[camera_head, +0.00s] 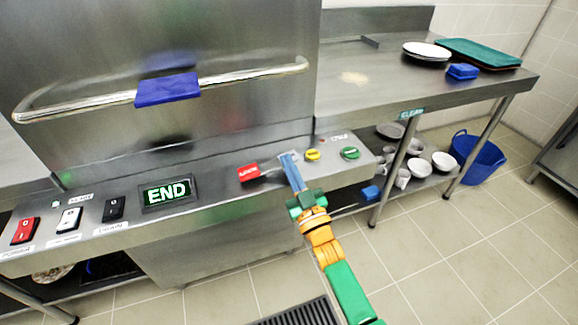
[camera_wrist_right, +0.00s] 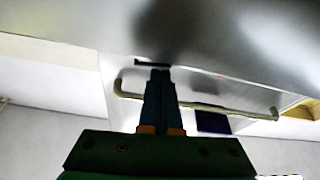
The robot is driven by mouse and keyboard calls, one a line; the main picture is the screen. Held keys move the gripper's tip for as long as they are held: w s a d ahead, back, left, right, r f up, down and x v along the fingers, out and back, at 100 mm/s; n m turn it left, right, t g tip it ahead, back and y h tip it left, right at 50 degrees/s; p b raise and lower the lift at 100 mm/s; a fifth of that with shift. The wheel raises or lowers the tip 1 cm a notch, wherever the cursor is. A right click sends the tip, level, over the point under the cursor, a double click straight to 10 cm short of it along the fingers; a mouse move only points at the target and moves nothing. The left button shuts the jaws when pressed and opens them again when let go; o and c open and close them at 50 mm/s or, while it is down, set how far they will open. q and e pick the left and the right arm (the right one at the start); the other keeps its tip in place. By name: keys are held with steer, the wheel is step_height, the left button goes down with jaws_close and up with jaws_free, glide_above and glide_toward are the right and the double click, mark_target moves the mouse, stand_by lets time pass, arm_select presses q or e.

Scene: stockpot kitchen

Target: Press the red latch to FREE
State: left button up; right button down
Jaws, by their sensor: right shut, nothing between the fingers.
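The red latch (camera_head: 249,172) is a small red block on the steel control ledge, right of the END display. My right gripper (camera_head: 287,158) is shut and empty, its blue fingers over the ledge just right of the latch, seemingly apart from it. In the right wrist view the closed fingers (camera_wrist_right: 160,75) point at a blurred steel surface; the latch does not show there. My left gripper is not in view.
A yellow knob (camera_head: 312,155) and a green knob (camera_head: 350,153) sit right of my fingers. The END display (camera_head: 167,192) and several rocker switches lie left. A long handle bar (camera_head: 230,76) with a blue cloth (camera_head: 167,89) crosses the hood above.

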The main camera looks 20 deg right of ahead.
steer(key=m, duration=0.1)
steer(key=f+m+h, duration=0.1)
steer(key=m+b, duration=0.1)
steer(key=m, duration=0.1)
steer(key=shift+d+f+h, duration=0.3)
steer(key=shift+h, duration=0.1)
steer(key=shift+r, duration=0.1)
steer(key=r+p, duration=0.4)
steer(key=r, duration=0.1)
steer(key=shift+w+d+p, duration=0.2)
steer(key=shift+d+p, duration=0.1)
steer(key=shift+d, duration=0.05)
steer(key=f+b+v, duration=0.1)
steer(key=v, duration=0.9)
steer(key=shift+s+b, duration=0.15)
steer(key=shift+b, duration=0.2)
steer(key=shift+a+f, duration=0.1)
